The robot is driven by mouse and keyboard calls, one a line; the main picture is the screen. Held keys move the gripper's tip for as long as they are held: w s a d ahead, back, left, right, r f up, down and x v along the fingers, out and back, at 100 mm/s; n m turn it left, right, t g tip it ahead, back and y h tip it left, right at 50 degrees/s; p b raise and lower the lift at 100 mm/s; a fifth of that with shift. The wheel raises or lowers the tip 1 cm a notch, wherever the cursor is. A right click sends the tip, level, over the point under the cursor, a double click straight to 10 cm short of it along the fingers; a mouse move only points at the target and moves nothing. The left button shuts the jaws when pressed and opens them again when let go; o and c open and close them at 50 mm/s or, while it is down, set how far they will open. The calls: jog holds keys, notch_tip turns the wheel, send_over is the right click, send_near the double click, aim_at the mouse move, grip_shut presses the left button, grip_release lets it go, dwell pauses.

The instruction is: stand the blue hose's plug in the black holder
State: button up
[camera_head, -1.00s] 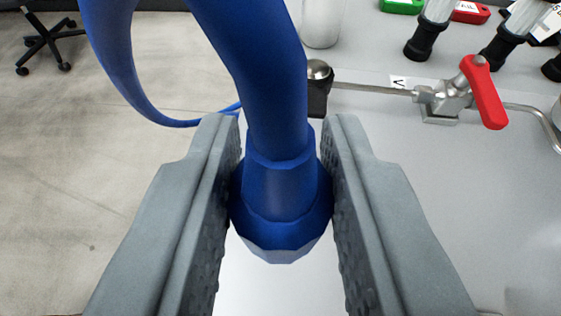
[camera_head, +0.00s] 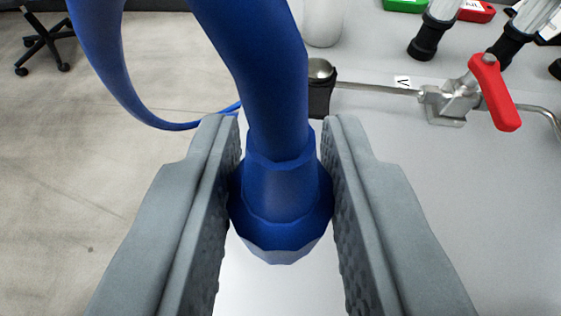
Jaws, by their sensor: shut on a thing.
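The blue hose's plug (camera_head: 281,205) is held between the two grey fingers of my gripper (camera_head: 282,205), which is shut on it. The plug's faceted end points down toward the bottom of the view, over the light grey tabletop. The blue hose (camera_head: 262,75) rises from the plug and loops down on the left behind my fingers. A small black holder (camera_head: 319,98) with a metal ball in its top stands on the table beyond my gripper, a little to the right. The plug is apart from it. The holder's lower part is partly hidden by the hose and finger.
A valve with a red lever (camera_head: 495,92) and a thin metal pipe (camera_head: 375,88) lie to the right of the black holder. A white cylinder (camera_head: 322,22), black-ended hoses (camera_head: 425,42) and green and red tags stand farther back. An office chair (camera_head: 45,40) is on the floor at left.

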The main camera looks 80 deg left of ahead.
aim_at(280, 259)
jog(key=shift+w+a+f, duration=0.15)
jog(key=shift+a+f, duration=0.35)
jog(key=shift+f, duration=0.25)
jog(key=shift+f, duration=1.1)
dwell(1.9)
dwell(0.3)
jog(key=o, duration=1.1)
jog(key=shift+c, duration=0.2)
